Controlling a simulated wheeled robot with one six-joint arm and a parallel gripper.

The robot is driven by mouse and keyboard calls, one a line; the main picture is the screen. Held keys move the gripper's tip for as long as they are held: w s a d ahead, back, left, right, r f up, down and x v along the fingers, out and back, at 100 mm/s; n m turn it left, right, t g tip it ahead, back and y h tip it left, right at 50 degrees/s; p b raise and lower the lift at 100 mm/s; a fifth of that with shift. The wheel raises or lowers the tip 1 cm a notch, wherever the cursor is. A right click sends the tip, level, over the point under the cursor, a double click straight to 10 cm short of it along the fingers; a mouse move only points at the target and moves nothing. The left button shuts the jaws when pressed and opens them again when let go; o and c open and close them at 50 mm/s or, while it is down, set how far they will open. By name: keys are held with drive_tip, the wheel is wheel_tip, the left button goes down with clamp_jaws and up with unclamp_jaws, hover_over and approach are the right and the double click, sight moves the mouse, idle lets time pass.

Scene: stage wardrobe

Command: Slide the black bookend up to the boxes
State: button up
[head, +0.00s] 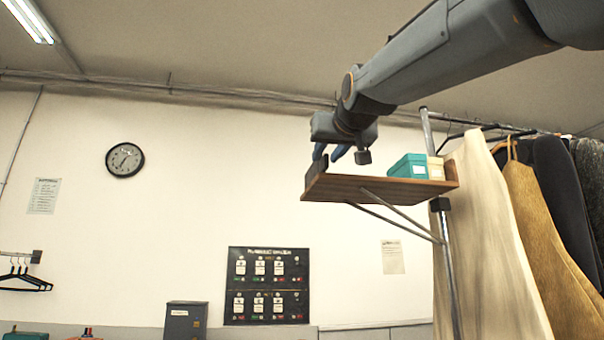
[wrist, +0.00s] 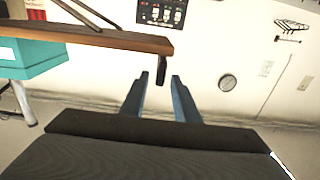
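The black bookend (head: 317,168) stands near the left end of the wooden shelf (head: 385,187). In the wrist view, which is upside down, the bookend (wrist: 161,70) shows as a narrow dark upright at the shelf end. A teal box (head: 408,166) and a cream box (head: 435,168) stand side by side toward the right end, with bare shelf between them and the bookend. My gripper (head: 329,156) is above the shelf's left end, fingers pointing down. Its blue fingers (wrist: 160,78) are apart, with the bookend showing between their tips; I cannot tell whether they touch it.
A metal post (head: 446,250) and diagonal struts carry the shelf. Garments (head: 495,230) hang on a rail close to its right end. A wall clock (head: 125,160), a dark panel (head: 266,286) and a grey cabinet (head: 186,320) are beyond. Left of the shelf is open.

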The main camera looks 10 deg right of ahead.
sight(321, 162)
drive_tip(key=shift+r+p, duration=0.1)
drive_tip(key=shift+p, duration=0.7)
drive_tip(key=w+p, duration=0.1)
drive_tip(key=w, duration=0.4)
drive_tip(key=shift+w+f+p, duration=0.2)
drive_tip(key=shift+p, duration=0.1)
drive_tip(key=shift+c, duration=0.3)
clamp_jaws()
